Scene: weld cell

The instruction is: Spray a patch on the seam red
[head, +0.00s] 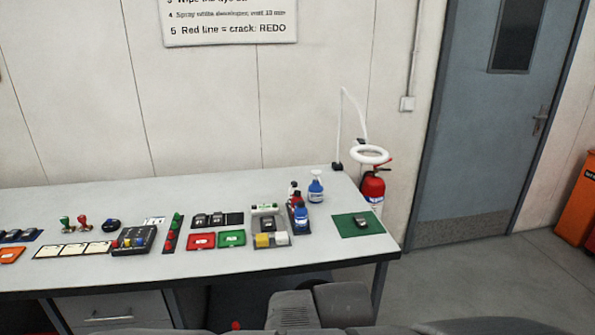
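A small dark grey metal part (361,221) lies on a green mat (345,229) near the table's right end; it looks like the welded piece, but no seam can be made out. Another small dark part (269,223) sits on a grey fixture (256,234). Left of the mat, a narrow rack holds small cans or bottles: one with a red body (297,198), one blue (301,214) and a dark one behind. Their labels are too small to read. A blue spray bottle with a white top (316,187) stands behind them. My gripper's fingers are not visible; only grey parts of my own body show at the bottom.
The grey table (330,254) has free room along its front edge. Red (201,241) and green (231,239) trays, stamps and a button box (134,240) lie further left. A ring lamp (369,155) hangs beyond the right corner, above a red extinguisher (373,188).

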